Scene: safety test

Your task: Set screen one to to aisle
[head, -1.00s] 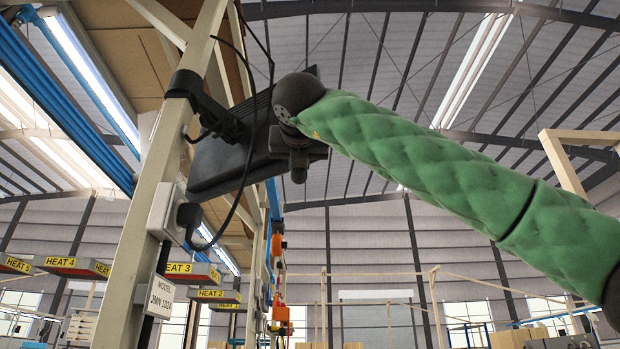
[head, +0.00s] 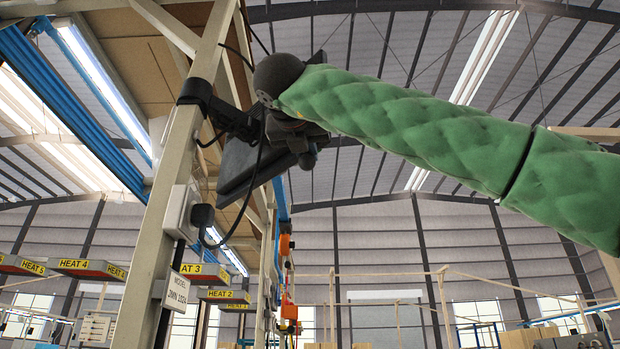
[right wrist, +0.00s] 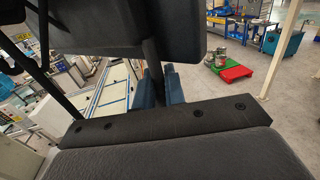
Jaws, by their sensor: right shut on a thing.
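Screen one appears to be the dark flat screen (head: 240,160) on a black bracket (head: 203,97) fixed to the beige post. I see it from below at a steep slant, and its display face cannot be read. My right gripper (head: 305,148), at the end of my green padded arm, is at the screen's right side and shut on it; the arm's dark joint hides part of the screen. In the right wrist view a dark slab, likely the screen (right wrist: 130,28), fills the top, close above the blue-grey fingers (right wrist: 160,88). My left gripper is not in view.
The beige post (head: 175,190) carries a white box (head: 180,212) with a black plug and a hanging cable near the screen. Yellow HEAT signs (head: 75,264) hang at left. Open hall lies to the right.

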